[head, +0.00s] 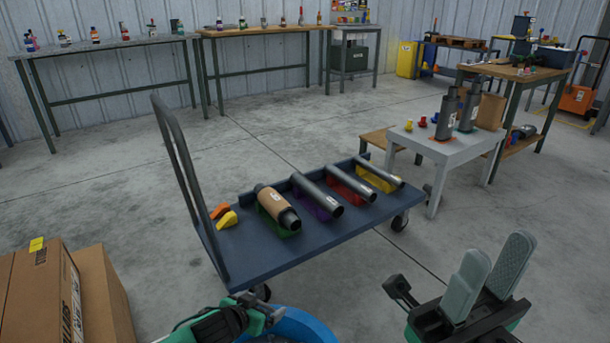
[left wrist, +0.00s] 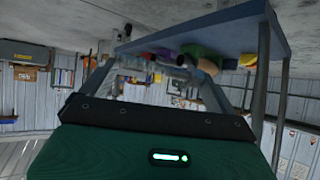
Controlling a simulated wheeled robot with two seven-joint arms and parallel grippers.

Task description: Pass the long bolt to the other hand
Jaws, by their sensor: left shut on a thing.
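My left gripper (head: 262,310) is low at the bottom centre of the head view, partly cut off by its own arm. The two grippers are well apart.
A blue cart (head: 330,233) ahead carries a muffler (head: 270,203), pipes (head: 318,195) and coloured holders. A grey table (head: 448,150) with two dark mufflers stands at right. Cardboard boxes (head: 38,300) are at lower left. Workbenches line the back wall. Concrete floor is open between.

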